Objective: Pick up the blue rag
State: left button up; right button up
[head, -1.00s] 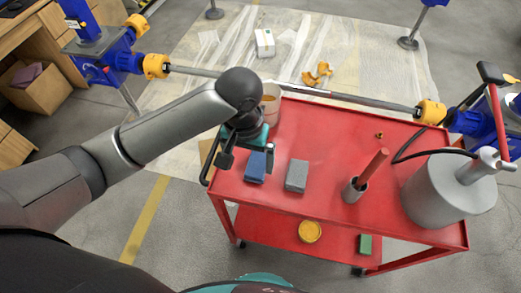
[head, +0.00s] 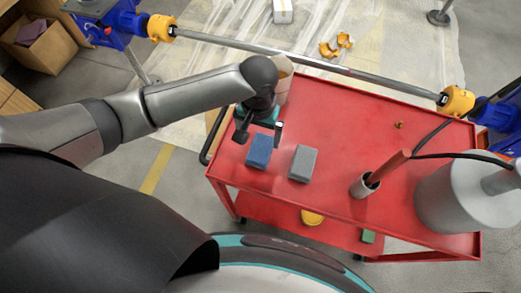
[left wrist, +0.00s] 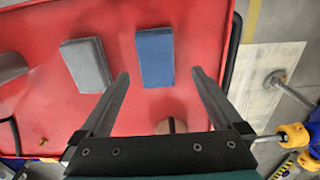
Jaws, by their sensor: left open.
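The blue rag (head: 260,151) is a folded rectangular block lying flat on the left part of the red cart's top (head: 330,120). It also shows in the left wrist view (left wrist: 155,57), beyond the fingertips and between their lines. My left gripper (head: 258,138) is above the cart top, just behind the rag in the head view. Its fingers are apart and empty, and they also show in the left wrist view (left wrist: 160,76). The rag appears clear of both fingers. My right gripper is in neither view now.
A grey block (head: 303,164) lies right of the rag. A pot (head: 281,82) stands behind the gripper. A long metal bar (head: 310,66) crosses behind the cart.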

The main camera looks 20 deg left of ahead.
aim_at(261, 147)
pick_arm(q)
jog(key=shift+f, duration=0.3)
jog(key=f, duration=0.1)
jog(key=f+b, duration=0.1)
jog(key=f, duration=0.2)
jog(key=shift+w+d+f+b, duration=0.1)
jog(key=shift+d+f+b, duration=0.15)
jog(key=shift+f+b, duration=0.1)
jog(key=c, duration=1.3)
